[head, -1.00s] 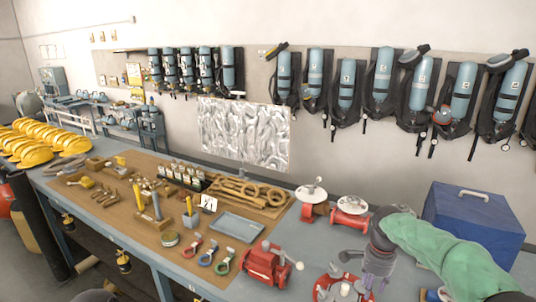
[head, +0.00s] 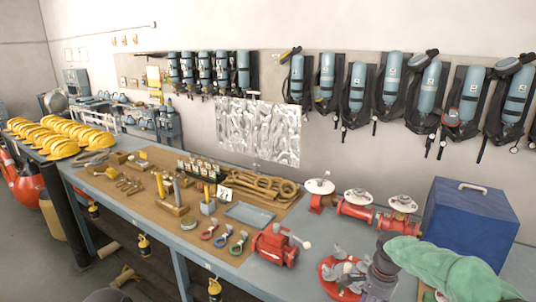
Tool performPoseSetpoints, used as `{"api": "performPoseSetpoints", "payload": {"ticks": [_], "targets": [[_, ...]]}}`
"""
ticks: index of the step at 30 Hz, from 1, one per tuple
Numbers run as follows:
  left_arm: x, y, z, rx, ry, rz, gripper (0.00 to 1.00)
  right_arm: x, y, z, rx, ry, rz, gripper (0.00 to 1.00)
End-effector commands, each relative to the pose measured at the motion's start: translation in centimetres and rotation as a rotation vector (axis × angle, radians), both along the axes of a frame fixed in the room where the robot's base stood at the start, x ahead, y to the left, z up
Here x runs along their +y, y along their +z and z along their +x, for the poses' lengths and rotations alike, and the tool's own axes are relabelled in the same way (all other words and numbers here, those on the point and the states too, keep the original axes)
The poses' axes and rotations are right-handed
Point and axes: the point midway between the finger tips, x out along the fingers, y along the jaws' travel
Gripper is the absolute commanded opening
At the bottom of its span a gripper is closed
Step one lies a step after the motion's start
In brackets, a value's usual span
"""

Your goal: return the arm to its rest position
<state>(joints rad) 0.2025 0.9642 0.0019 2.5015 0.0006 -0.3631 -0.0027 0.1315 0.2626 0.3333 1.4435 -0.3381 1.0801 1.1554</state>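My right arm, in a green sleeve (head: 440,268), comes in from the right edge of the head view. Its grey gripper (head: 376,286) points down over the workbench (head: 330,228) at the lower right. It is beside a red round fitting (head: 328,272) with grey parts; I cannot tell whether they touch. The fingertips are small and partly cut off by the lower edge, so their opening is unclear. No held object can be made out. My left gripper is not in view.
A blue box (head: 468,225) stands behind the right arm. Red valves with white handwheels (head: 357,212) and a red fitting (head: 273,245) are near the gripper. A brown tool board (head: 150,208) lies left. Air cylinders (head: 390,85) hang on the wall.

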Motion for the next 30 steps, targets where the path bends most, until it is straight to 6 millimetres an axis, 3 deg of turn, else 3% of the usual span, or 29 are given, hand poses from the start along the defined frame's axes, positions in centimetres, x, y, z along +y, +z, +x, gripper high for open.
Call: {"api": "performPoseSetpoints", "payload": {"ticks": [8,14,20,24,27,30], "targets": [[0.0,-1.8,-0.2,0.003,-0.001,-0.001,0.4,3.7,-8.7,-0.7,-0.014,0.166,0.071,0.44],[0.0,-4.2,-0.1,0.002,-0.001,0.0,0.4,8.6,-19.2,-3.6,-0.043,0.356,0.158,0.44],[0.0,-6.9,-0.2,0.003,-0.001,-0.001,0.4,13.8,-29.8,-9.2,-0.099,0.555,0.241,0.44],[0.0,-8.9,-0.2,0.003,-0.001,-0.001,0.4,17.1,-36.2,-14.9,-0.141,0.685,0.276,0.44],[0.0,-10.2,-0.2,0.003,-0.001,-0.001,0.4,18.6,-39.4,-18.9,-0.167,0.768,0.282,0.44],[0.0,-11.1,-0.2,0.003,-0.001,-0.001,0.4,19.5,-41.3,-22.1,-0.186,0.834,0.277,0.44]]}}
